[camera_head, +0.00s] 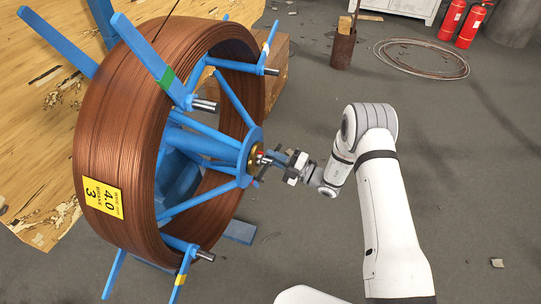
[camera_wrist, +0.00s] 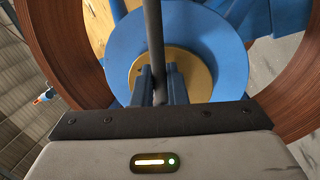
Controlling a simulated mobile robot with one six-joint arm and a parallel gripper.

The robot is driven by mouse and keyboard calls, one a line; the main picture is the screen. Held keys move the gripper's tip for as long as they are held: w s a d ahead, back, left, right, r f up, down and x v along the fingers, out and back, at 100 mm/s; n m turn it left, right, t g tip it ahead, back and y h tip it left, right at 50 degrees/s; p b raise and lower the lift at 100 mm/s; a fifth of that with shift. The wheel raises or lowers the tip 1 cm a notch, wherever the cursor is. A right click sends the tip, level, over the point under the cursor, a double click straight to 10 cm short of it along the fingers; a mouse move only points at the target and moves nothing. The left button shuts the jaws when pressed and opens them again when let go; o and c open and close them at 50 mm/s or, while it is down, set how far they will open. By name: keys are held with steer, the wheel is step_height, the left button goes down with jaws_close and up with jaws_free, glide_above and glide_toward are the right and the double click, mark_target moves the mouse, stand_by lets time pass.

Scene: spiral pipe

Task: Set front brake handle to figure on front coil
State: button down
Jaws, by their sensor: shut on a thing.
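A large coil of copper-brown wire (camera_head: 115,130) sits on a blue spoked reel (camera_head: 205,145) at the left. A yellow label (camera_head: 102,197) on the coil's outer side reads 4.0 and a larger 3, with small print too fine to be sure of. At the hub, a brass-coloured disc (camera_wrist: 195,62) sits on a blue round plate (camera_wrist: 222,48). A dark rod-like brake handle (camera_wrist: 154,30) crosses in front of the disc. My gripper (camera_wrist: 160,84) is shut on this handle, its fingers on both sides of it. In the head view, my gripper (camera_head: 276,160) reaches the hub from the right. Any brake scale is not readable.
Blue reel arms with metal ends (camera_head: 205,105) stick out around the hub. Wooden boards (camera_head: 40,90) lie at the left. A loose wire ring (camera_head: 420,60) and red extinguishers (camera_head: 470,25) are at the back right. The grey floor at the right is mostly clear.

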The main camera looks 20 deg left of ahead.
steer(key=shift+s+a, duration=0.25)
steer(key=shift+a, duration=0.05)
steer(key=c, duration=1.7)
jaws_free()
steer(key=shift+o, duration=0.8)
steer(key=shift+w, duration=0.1)
steer(key=shift+d, duration=0.15)
steer(key=d+f, duration=0.1)
steer(key=d, duration=0.6)
steer(key=shift+d+f, duration=0.15)
steer(key=shift+d, duration=0.1)
